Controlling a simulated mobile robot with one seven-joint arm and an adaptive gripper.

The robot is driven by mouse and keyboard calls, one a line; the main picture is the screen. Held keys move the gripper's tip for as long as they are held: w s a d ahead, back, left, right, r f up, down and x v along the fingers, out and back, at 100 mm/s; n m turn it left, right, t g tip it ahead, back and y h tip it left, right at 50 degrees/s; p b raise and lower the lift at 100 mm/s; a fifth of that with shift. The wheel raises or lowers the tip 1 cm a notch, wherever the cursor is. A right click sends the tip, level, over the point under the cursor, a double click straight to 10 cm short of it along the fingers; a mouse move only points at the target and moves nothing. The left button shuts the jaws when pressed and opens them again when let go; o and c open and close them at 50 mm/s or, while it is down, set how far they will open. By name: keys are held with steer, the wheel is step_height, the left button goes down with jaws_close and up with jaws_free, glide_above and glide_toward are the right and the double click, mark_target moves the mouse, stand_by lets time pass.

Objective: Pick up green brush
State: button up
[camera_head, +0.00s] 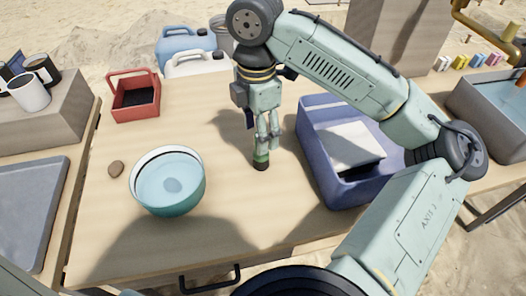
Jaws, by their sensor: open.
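The green brush (261,157) is a small upright piece with a green part and a dark lower end, near the middle of the table. My gripper (268,138) points down right over it, with its fingers at the brush's upper part. The gripper is open. The fingers hide the top of the brush, and I cannot tell whether they touch it.
A blue crate (345,190) stands close at right. A red basket (133,98) and jugs (186,45) stand at the back. The front middle is clear.

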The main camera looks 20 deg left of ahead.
step_height(320, 180, down, 3)
steer(key=shift+s+r, duration=0.1)
steer(key=shift+r, duration=0.05)
steer(key=f, duration=0.5)
steer(key=shift+d, duration=0.3)
steer(key=c, duration=1.2)
